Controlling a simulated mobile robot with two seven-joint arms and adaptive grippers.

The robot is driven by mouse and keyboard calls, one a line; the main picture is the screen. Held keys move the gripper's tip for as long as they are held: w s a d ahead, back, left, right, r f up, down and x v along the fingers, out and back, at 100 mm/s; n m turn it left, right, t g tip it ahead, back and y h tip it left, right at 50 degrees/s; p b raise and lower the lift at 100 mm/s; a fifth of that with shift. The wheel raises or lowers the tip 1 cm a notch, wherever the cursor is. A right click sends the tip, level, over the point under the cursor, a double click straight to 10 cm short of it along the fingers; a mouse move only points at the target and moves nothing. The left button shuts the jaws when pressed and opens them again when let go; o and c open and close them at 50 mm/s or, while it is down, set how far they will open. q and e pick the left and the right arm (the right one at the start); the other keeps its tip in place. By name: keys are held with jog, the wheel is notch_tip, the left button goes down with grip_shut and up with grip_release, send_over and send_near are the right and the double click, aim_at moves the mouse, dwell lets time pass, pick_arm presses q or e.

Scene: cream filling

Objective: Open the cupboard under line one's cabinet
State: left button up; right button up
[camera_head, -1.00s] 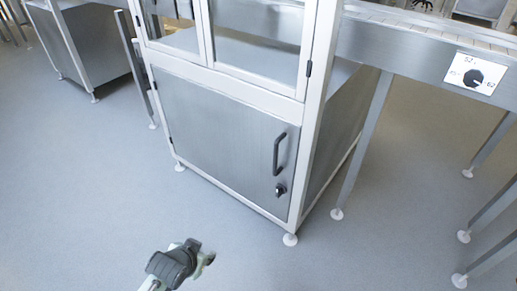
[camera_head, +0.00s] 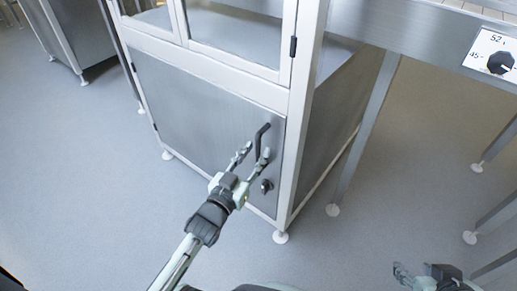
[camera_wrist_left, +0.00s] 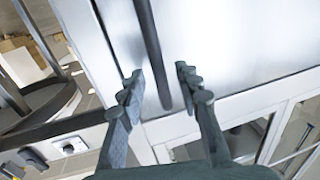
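The cupboard door (camera_head: 190,125) is a steel panel under the glazed cabinet and looks closed. Its dark upright bar handle (camera_head: 263,137) is near the door's right edge, with a dark knob (camera_head: 267,187) below. My left gripper (camera_head: 256,152) is open at the handle, its fingers spread to either side of the bar's lower part. In the left wrist view the handle (camera_wrist_left: 151,45) runs down between the two open fingertips (camera_wrist_left: 159,72); contact cannot be told. My right gripper (camera_head: 402,270) is at the lower right, low and away from the door; its fingers are unclear.
A glazed cabinet frame (camera_head: 305,95) rises above the door. A conveyor (camera_head: 415,35) with a dial plate (camera_head: 490,58) and steel legs stands to the right. Another steel unit (camera_head: 75,35) stands at the upper left. The floor (camera_head: 80,190) before the door is clear.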

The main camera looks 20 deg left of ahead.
pick_arm(q)
jog(key=shift+w+d, duration=0.2)
jog(key=shift+w, duration=0.9)
jog(key=shift+c, duration=0.2)
grip_shut()
